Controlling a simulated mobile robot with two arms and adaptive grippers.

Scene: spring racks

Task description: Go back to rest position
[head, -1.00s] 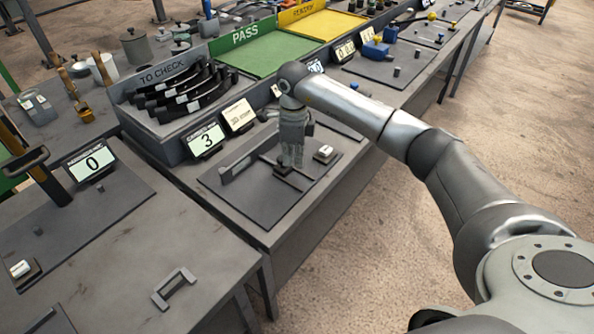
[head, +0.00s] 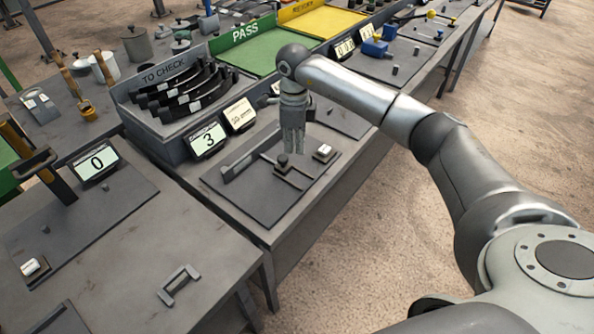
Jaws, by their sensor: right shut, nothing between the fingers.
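My right gripper (head: 293,146) hangs fingers down over the dark fixture plate (head: 265,205) on the middle bench. It is shut and empty, and appears a little above the small black knob (head: 282,160) of the fixture. A white button block (head: 324,152) sits on the plate to the right of the gripper. My right arm reaches in from the lower right. My left gripper is not in view.
A display reading 3 (head: 207,140) and the TO CHECK bin (head: 150,122) with several dark curved parts stand left of the gripper. The green PASS tray (head: 262,58) is behind. A loose grey handle (head: 178,284) lies on the near bench. Open floor lies right.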

